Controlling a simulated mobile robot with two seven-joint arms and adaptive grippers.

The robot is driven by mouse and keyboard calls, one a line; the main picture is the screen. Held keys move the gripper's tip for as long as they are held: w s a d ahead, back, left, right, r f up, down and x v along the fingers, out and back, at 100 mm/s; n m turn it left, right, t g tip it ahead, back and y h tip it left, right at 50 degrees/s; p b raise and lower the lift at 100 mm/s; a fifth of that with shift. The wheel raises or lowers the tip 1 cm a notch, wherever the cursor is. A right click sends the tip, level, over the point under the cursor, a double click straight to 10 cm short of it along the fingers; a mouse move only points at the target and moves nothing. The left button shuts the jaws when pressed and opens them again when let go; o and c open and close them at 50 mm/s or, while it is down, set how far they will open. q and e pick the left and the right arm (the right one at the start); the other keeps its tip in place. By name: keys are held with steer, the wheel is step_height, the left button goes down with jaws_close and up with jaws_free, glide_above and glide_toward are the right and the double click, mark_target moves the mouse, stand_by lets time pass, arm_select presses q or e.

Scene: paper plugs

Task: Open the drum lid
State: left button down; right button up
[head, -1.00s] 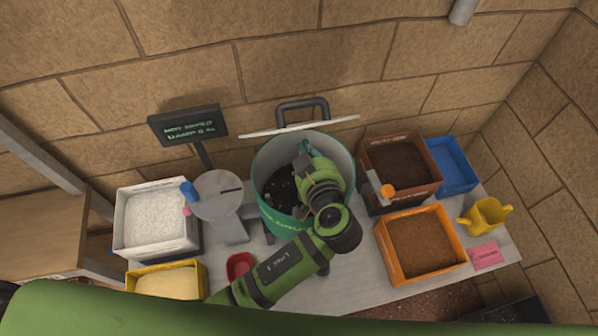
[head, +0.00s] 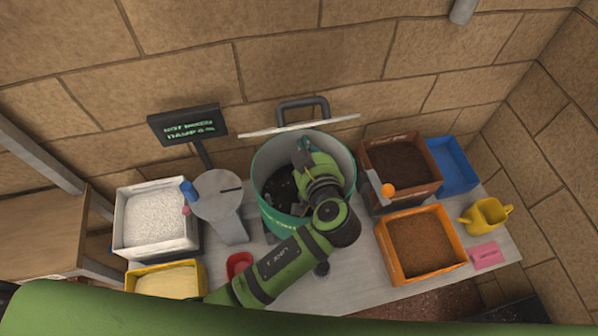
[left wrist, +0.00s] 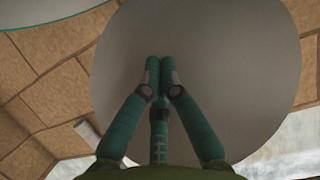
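The teal drum (head: 268,206) stands in the middle of the bench with its mouth uncovered and dark material inside. Its pale lid (head: 262,131) shows nearly edge-on behind the mouth, standing raised, with a dark handle (head: 302,104) on its far side. My left gripper (head: 303,150) is over the drum mouth, near the lid's inner side. In the left wrist view, the teal fingers (left wrist: 160,66) are together at the tips with nothing visible between them. A large grey disc, apparently the lid (left wrist: 225,70), fills the view behind them; contact cannot be told. My right gripper is out of view.
Left of the drum are a grey scale-like stand (head: 219,190), a white tray (head: 150,252) and a yellow tray (head: 203,275). Right are a brown bin (head: 400,195), an orange tray (head: 425,277), a blue tray (head: 470,180) and a yellow jug (head: 486,216). A sign stands behind (head: 188,125).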

arm_select(q)
steer(key=shift+w+a+b, duration=0.6)
steer(key=shift+w, duration=1.2)
steer(key=shift+w+a+b, duration=0.55)
steer(key=shift+w+a, duration=0.05)
steer(key=shift+w, duration=1.15)
steer(key=shift+w+a+b, duration=0.6)
steer(key=shift+w, duration=1.2)
steer(key=shift+s+d+f, duration=0.1)
steer(key=shift+s+d, duration=0.1)
steer(key=shift+s, duration=0.25)
steer(key=shift+s+d+p, duration=0.1)
steer(key=shift+s+d, duration=0.2)
steer(key=shift+s, duration=0.5)
steer(key=shift+s+d+p, duration=0.15)
steer(key=shift+s+d, duration=0.1)
steer(key=shift+s, duration=0.6)
steer(key=shift+s+d+p, duration=0.1)
steer(key=shift+s+d, duration=0.2)
steer(key=shift+s, duration=0.5)
steer(key=shift+w, duration=0.1)
